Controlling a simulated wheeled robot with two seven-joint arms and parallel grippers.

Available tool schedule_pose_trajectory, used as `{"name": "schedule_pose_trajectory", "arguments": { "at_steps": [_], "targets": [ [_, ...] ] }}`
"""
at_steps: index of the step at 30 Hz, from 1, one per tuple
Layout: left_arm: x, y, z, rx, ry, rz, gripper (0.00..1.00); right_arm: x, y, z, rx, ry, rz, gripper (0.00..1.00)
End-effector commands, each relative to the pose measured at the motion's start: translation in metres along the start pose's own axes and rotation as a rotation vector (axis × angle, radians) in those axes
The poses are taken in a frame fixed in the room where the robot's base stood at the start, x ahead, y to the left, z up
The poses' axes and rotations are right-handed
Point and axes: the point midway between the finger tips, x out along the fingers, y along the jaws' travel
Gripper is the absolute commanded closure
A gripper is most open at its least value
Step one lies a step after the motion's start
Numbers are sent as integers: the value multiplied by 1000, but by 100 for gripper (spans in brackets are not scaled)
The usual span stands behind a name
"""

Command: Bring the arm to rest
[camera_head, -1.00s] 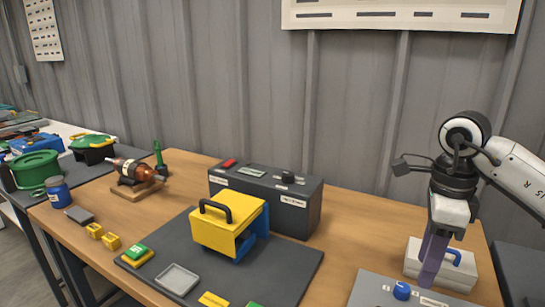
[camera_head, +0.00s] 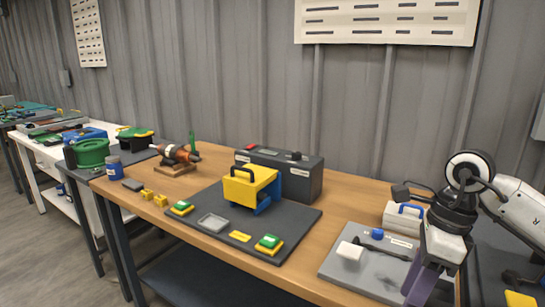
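My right arm comes in from the right, and its gripper (camera_head: 420,287) points down over the right end of the wooden table, in front of the right part of a light grey board (camera_head: 345,270). The purple-grey fingers are seen from the side and partly overlap, so I cannot tell whether they are open or shut. I see nothing clearly held. My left gripper is not in view. An orange and silver rotor (camera_head: 178,153) lies on a wooden stand (camera_head: 175,169) at the back left of the table.
A yellow and blue box with a black handle (camera_head: 250,187) stands on a dark mat (camera_head: 205,245). Behind it is a dark case (camera_head: 300,178). A white box with a blue handle (camera_head: 400,218) and a white block (camera_head: 350,251) are near my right gripper.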

Motion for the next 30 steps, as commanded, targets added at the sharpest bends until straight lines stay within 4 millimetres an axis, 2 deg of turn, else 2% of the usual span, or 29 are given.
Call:
{"name": "schedule_pose_trajectory", "arguments": {
  "at_steps": [4, 8, 11, 12, 15, 18, 21, 23, 25, 28, 29, 30],
  "targets": [
    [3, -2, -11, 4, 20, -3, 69, 27, 27, 31, -18, -114, 103, 56],
    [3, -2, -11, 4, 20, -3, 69, 50, 60, 65, -17, -247, 225, 56],
    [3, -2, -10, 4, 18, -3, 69, 66, 98, 100, 15, -399, 375, 56],
    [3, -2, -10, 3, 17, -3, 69, 70, 117, 118, 44, -480, 458, 56],
    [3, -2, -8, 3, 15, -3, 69, 67, 161, 160, 177, -705, 693, 56],
    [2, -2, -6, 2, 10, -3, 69, 49, 181, 191, 386, -917, 927, 56],
    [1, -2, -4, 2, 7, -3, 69, 34, 173, 205, 664, -1099, 1145, 56],
    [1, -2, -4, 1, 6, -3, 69, 32, 158, 206, 864, -1190, 1263, 56],
    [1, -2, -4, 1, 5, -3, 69, 39, 133, 197, 1123, -1276, 1386, 56],
    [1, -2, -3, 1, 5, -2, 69, 73, 96, 169, 1542, -1355, 1522, 56],
    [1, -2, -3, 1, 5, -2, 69, 88, 86, 157, 1677, -1368, 1552, 56],
    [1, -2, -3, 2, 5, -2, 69, 111, 76, 138, 1863, -1374, 1584, 56]
  ]
}}
